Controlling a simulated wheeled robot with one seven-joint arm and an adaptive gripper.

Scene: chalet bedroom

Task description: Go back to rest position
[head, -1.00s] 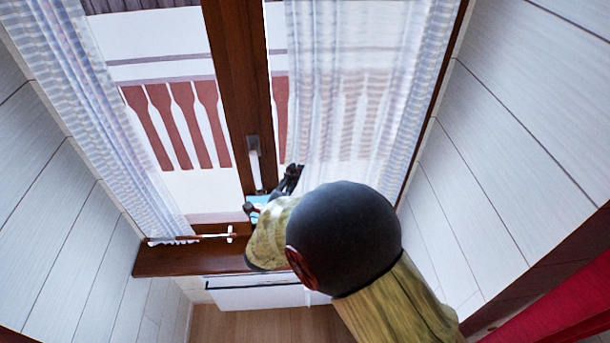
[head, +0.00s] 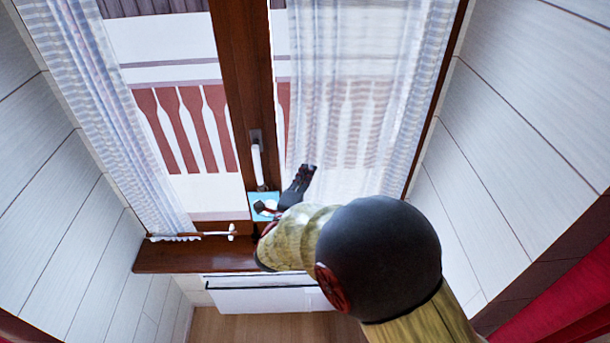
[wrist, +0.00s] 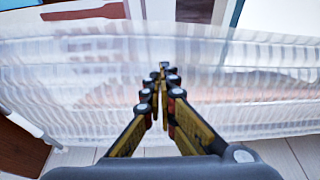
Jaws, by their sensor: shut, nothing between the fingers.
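My gripper (head: 308,170) is at the window in the head view, in front of the right sheer curtain (head: 350,90). Its narrow dark fingers point up and right, beyond my forearm. In the wrist view the two fingers (wrist: 164,68) come together at the tips, shut and empty. The sheer curtain (wrist: 60,85) fills most of the picture behind them. Whether the fingers touch the cloth cannot be told.
The wooden window sill (head: 160,258) lies below the window, with a thin white-ended rod (head: 205,235) on or just above it. A light blue square (head: 264,199) shows beside my gripper, under the white window handle (head: 257,162). White panelled walls stand on both sides; red fabric (head: 570,300) is lower right.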

